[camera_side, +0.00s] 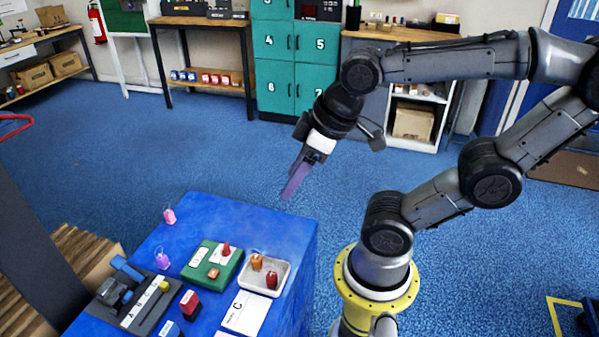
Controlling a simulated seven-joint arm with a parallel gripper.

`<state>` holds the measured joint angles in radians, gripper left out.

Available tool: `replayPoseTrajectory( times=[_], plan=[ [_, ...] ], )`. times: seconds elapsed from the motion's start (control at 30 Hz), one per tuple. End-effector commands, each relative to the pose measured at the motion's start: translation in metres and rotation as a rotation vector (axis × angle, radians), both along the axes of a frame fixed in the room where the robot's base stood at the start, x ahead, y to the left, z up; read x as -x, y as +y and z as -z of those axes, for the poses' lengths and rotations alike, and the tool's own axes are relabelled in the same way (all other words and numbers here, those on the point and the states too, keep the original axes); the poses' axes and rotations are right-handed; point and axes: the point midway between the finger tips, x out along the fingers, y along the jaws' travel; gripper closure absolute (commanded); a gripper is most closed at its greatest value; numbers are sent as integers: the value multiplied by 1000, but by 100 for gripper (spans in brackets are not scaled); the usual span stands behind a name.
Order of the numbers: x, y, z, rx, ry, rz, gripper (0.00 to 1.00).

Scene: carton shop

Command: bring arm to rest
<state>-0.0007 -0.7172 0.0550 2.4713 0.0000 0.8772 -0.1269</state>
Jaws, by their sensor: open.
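My arm comes in from the right, on its yellow base. My gripper (293,187) is open and hangs in the air above and beyond the back right corner of the blue table (215,215). Its purple fingers point down and to the left. I see nothing between the fingers, and they touch nothing on the table.
A dark post (40,250) stands left. Blue floor behind is clear.

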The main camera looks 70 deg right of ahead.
Motion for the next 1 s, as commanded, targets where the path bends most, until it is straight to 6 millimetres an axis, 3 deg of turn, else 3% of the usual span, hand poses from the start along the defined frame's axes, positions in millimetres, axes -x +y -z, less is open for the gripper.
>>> replayPoseTrajectory(
  times=[0.2,1.0],
  plan=[
    [10,0,-8,-59,-37,116,42],
    [10,0,-8,-58,-36,115,42]
  ],
)
